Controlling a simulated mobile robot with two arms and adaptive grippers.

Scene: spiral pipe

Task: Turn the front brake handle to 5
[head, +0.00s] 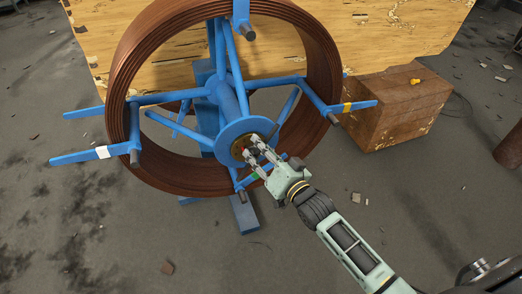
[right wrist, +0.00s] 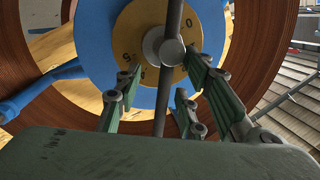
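The front brake handle (right wrist: 172,20) is a dark bar with a round grey knob at its middle, close up in the right wrist view. It stands nearly upright across a brass dial (right wrist: 128,38). In the head view the brass dial (head: 238,150) sits at the centre of the blue hub disc, partly behind my right gripper (head: 254,150). That gripper is open, its fingers on both sides of the bar's lower half, with gaps visible. My left gripper is not in view.
A blue reel frame (head: 163,97) carries a large brown pipe coil (head: 122,75), and its arms stick out around the hub. A wooden board (head: 390,25) stands behind. A brown block (head: 400,110) is at the right. The grey floor in front has scattered debris.

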